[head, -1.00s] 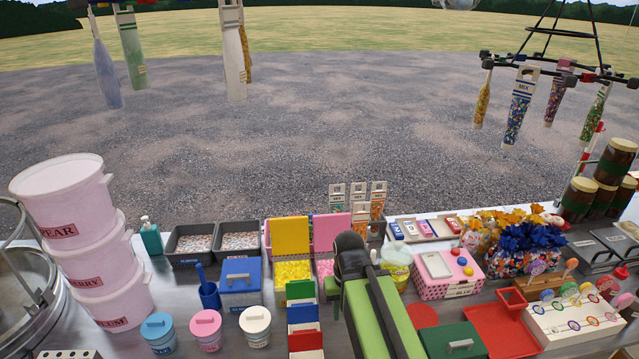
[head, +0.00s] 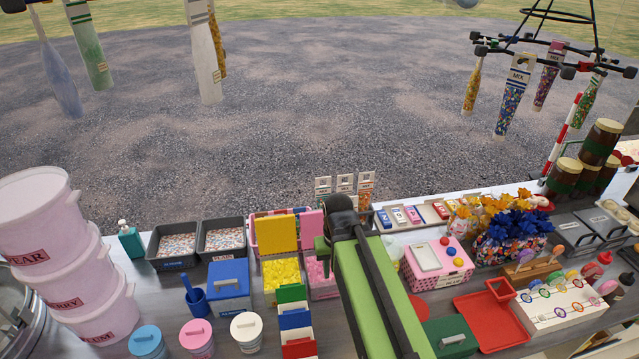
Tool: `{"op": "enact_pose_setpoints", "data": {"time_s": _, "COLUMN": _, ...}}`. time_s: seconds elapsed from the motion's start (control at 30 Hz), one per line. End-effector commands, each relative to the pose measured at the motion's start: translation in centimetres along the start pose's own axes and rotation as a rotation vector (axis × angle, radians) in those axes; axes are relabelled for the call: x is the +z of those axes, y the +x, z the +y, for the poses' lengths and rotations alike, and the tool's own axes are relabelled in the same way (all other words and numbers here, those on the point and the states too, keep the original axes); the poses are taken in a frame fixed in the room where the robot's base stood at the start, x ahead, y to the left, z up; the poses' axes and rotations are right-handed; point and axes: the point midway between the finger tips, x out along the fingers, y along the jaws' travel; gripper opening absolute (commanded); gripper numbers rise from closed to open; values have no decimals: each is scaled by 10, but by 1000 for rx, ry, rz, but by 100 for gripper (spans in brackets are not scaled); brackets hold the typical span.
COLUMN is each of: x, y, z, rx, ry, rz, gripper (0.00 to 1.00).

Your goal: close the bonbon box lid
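Two small open boxes stand side by side on the counter, and I cannot read which one is the bonbon box. One holds yellow sweets (head: 281,273) and has a yellow lid (head: 277,234) standing upright at its back. The other holds pink sweets (head: 320,272) and has a pink lid (head: 312,226) standing up behind it, partly hidden by my arm. My green and black arm reaches from the bottom of the view to just right of the pink sweets. My gripper is hidden behind the arm, so its fingers do not show.
A blue lidded box (head: 228,284) stands left of the yellow sweets, and coloured upright dividers (head: 295,320) stand in front. A pink dotted box (head: 437,268) and a red tray (head: 492,320) lie right of my arm. Grey trays (head: 172,246) sit behind left. Pink buckets (head: 62,260) are stacked far left.

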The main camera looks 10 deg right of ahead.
Motion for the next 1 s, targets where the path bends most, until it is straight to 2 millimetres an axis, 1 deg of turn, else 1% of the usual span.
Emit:
{"op": "enact_pose_setpoints", "data": {"time_s": 0.03, "x": -6, "y": -37, "z": 0, "rx": 0, "ry": 9, "rz": 8, "gripper": 31}}
{"op": "enact_pose_setpoints", "data": {"time_s": 0.1, "x": -14, "y": -57, "z": 0, "rx": -1, "ry": 35, "rz": 21, "gripper": 31}}
{"op": "enact_pose_setpoints", "data": {"time_s": 0.17, "x": -23, "y": -73, "z": -5, "rx": -1, "ry": 75, "rz": 32, "gripper": 31}}
{"op": "enact_pose_setpoints", "data": {"time_s": 0.27, "x": -53, "y": -99, "z": -7, "rx": -7, "ry": 224, "rz": 58, "gripper": 31}}
{"op": "enact_pose_setpoints", "data": {"time_s": 0.3, "x": -66, "y": -98, "z": -7, "rx": -11, "ry": 314, "rz": 67, "gripper": 31}}
{"op": "enact_pose_setpoints", "data": {"time_s": 0.47, "x": -116, "y": -93, "z": -8, "rx": -35, "ry": 679, "rz": 97, "gripper": 31}}
{"op": "enact_pose_setpoints", "data": {"time_s": 0.6, "x": -163, "y": -91, "z": -8, "rx": -67, "ry": 1026, "rz": 118, "gripper": 31}}
{"op": "enact_pose_setpoints", "data": {"time_s": 0.7, "x": -193, "y": -91, "z": -8, "rx": -96, "ry": 1262, "rz": 129, "gripper": 31}}
{"op": "enact_pose_setpoints", "data": {"time_s": 0.8, "x": -214, "y": -92, "z": -8, "rx": -120, "ry": 1443, "rz": 134, "gripper": 31}}
{"op": "enact_pose_setpoints", "data": {"time_s": 0.83, "x": -218, "y": -92, "z": -8, "rx": -125, "ry": 1481, "rz": 135, "gripper": 31}}
{"op": "enact_pose_setpoints", "data": {"time_s": 0.9, "x": -223, "y": -92, "z": -8, "rx": -134, "ry": 1537, "rz": 136, "gripper": 31}}
{"op": "enact_pose_setpoints", "data": {"time_s": 1.0, "x": -224, "y": -92, "z": -8, "rx": -137, "ry": 1563, "rz": 136, "gripper": 31}}
